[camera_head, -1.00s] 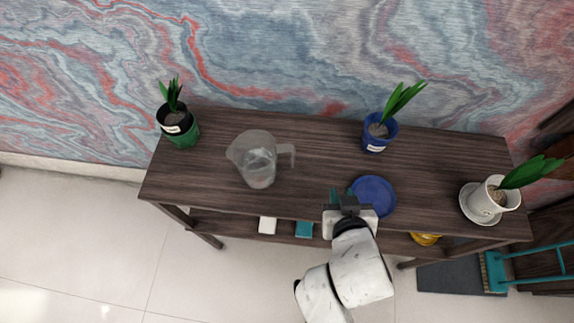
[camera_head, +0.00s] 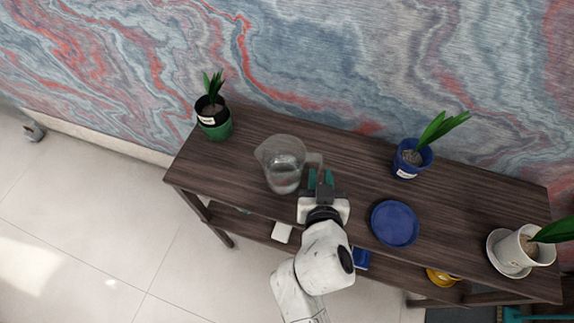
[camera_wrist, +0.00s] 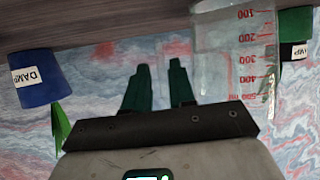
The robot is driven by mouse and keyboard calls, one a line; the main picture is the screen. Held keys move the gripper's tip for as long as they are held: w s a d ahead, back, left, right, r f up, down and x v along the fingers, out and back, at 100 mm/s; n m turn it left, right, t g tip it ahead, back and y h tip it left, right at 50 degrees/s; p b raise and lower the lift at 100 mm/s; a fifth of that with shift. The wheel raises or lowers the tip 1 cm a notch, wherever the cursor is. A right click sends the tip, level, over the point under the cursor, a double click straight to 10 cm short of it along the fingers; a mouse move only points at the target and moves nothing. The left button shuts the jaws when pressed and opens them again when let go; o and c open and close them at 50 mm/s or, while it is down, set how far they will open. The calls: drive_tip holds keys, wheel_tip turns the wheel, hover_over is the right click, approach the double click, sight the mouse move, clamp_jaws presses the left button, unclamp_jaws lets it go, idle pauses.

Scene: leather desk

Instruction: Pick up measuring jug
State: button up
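The clear measuring jug (camera_head: 284,172) stands upright on the dark wooden table, its handle on the right side. My gripper (camera_head: 320,176) is just right of the jug, with its teal fingers close to the handle. In the wrist view the jug (camera_wrist: 232,45), with red scale marks, is right of the fingers. My gripper (camera_wrist: 160,68) is open there, with a visible gap between the fingertips. The faint, clear handle overlaps the fingers in that view; I cannot tell whether it lies between them or touches them.
A green-potted plant (camera_head: 216,124) stands left of the jug. A blue pot (camera_head: 411,160), also in the wrist view (camera_wrist: 38,80), and a blue plate (camera_head: 394,224) are to the right. A white pot (camera_head: 520,250) is at the right end. A lower shelf holds small items.

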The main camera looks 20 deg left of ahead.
sight(319, 174)
drive_tip(key=shift+x, duration=1.85)
drive_tip(key=shift+a+f, duration=0.1)
drive_tip(key=shift+c, duration=0.2)
drive_tip(key=shift+s, duration=0.1)
clamp_jaws()
